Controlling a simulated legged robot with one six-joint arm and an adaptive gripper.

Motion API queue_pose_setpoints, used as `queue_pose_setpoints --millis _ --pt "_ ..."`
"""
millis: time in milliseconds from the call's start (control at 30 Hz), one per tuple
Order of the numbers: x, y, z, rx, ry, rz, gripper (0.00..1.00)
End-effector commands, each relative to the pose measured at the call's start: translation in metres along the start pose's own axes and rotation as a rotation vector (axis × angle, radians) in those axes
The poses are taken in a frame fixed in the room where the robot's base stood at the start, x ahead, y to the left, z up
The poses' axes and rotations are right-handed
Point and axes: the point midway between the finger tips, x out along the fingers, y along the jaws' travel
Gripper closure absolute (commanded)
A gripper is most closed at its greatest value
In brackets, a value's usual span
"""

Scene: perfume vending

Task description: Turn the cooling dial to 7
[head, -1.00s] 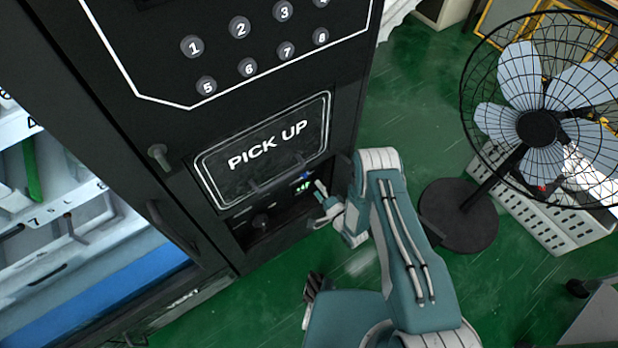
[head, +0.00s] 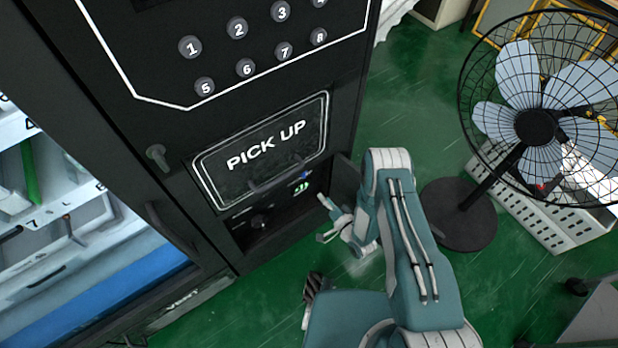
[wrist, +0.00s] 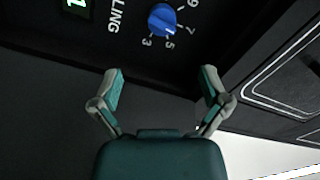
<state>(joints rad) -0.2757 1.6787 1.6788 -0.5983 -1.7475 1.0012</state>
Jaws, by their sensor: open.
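The blue cooling dial (wrist: 162,19) is at the top of the wrist view, on a black panel. The numbers 3, 5, 7 and 9 show around it, with "LING" printed at its left. I cannot clearly read its setting. In the head view the dial (head: 305,174) is a tiny blue spot under the PICK UP flap. My gripper (wrist: 163,86) is open and empty, its two fingers spread below the dial in the wrist view and apart from it. In the head view my gripper (head: 330,217) is just right of the panel opening.
A green lit display (wrist: 75,4) is beside the dial. The PICK UP flap (head: 262,155) and numbered buttons are above it in the head view. A small open door (head: 345,180) is near my arm. A black fan (head: 535,128) stands at the right; green floor lies between.

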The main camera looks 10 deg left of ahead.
Motion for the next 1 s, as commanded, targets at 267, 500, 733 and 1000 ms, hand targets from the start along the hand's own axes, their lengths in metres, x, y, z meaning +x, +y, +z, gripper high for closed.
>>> queue_pose_setpoints --millis 267,500,733,1000 --pt "0.006 -0.003 -0.001 -0.578 0.001 -0.002 0.04" --pt "0.01 -0.004 -0.002 -0.954 0.002 -0.003 0.04" --pt "0.018 -0.005 -0.002 -1.027 0.002 -0.005 0.04" --pt "0.065 -0.006 -0.001 -1.025 0.003 -0.007 0.04"
